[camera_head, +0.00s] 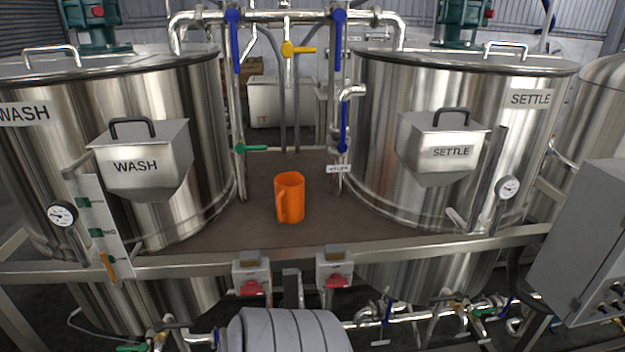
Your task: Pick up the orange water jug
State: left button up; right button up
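The orange water jug (291,200) stands upright on the brown platform (330,228) between the two steel tanks. Its handle is on the side facing me, toward the left of its front. Nothing is touching it. Neither of my grippers shows in the head view.
The WASH tank (190,90) stands left of the jug and the SETTLE tank (385,110) right. Pipes with blue valve handles rise behind it. A metal frame rail (200,264) with two red-switched boxes (252,275) runs along the front. The platform around the jug is clear.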

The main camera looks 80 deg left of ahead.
aim_at(287, 201)
jog(key=z, duration=0.05)
jog(key=i, duration=0.9)
jog(key=u, duration=2.45)
